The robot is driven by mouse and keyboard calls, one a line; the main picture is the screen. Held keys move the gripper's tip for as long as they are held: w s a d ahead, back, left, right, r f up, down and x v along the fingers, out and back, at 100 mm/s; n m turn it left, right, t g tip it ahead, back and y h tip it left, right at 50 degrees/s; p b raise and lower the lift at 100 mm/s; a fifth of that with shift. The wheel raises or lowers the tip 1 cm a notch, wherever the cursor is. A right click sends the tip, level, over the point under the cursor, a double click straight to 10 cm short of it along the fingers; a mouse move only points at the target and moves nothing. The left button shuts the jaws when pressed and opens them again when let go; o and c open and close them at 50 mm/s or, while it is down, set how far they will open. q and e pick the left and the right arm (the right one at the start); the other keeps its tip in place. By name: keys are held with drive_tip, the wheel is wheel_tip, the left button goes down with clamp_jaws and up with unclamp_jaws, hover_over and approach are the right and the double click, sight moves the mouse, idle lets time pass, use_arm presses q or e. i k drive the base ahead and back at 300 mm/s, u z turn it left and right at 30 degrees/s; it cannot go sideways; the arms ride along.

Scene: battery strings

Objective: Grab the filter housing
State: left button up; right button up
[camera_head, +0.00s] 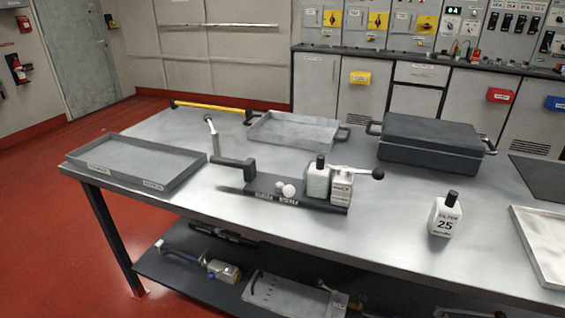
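A white, boxy container with a black cap (446,216) stands upright on the right part of the metal table. Its label shows "25" under a smaller word that looks like "FILTER", and it seems to be the filter housing. A similar pale container with a dark cap (318,181) stands in a dark fixture (262,188) at the table's middle, beside a grey block with a black-knobbed lever (342,187). Neither of my grippers is in view.
An empty grey tray (180,178) lies at the left, another tray (296,130) at the back. A dark lidded case (430,145) stands behind the capped container. A pale tray (548,250) is at the right edge. The table around the capped container is clear.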

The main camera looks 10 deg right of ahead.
sight(333, 193)
drive_tip(key=u, duration=0.25)
drive_tip(key=i, duration=0.45)
drive_tip(key=z, duration=1.85)
